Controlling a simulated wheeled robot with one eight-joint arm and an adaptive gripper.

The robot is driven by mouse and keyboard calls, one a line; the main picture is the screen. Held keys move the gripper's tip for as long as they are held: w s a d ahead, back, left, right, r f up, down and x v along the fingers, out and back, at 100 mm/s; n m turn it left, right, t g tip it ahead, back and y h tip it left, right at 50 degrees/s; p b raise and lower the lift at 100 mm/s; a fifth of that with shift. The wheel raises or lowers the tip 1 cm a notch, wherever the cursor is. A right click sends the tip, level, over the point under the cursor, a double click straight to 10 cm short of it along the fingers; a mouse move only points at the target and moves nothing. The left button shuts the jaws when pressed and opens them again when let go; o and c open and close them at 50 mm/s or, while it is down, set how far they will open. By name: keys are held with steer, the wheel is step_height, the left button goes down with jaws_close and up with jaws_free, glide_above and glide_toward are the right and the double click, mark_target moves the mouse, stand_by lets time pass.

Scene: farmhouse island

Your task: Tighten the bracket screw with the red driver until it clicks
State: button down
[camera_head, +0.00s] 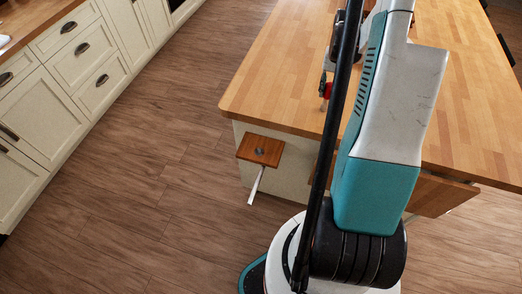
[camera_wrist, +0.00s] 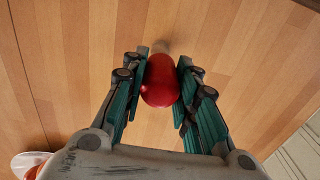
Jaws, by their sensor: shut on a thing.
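My gripper (camera_wrist: 162,66) is shut on the red driver (camera_wrist: 160,84), with teal fingers on both sides of its rounded red handle. A greyish, blurred part shows beyond the handle, over the wooden top. In the head view a small red part of the driver (camera_head: 325,89) shows beside my arm, near the island's left edge; my arm hides most of my gripper there. A small wooden plate (camera_head: 249,146) with a grey round piece (camera_head: 260,151) and a white strut (camera_head: 256,186) juts from the island's end. I cannot tell whether this is the bracket and its screw.
The wooden island top (camera_head: 270,75) is bare left of my arm. A wooden panel (camera_head: 440,192) sticks out below its near right edge. Cream cabinets (camera_head: 75,75) line the left. The wooden floor (camera_head: 150,170) between them and the island is clear.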

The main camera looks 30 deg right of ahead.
steer(key=shift+r+p, duration=1.25)
steer(key=shift+r, duration=1.2)
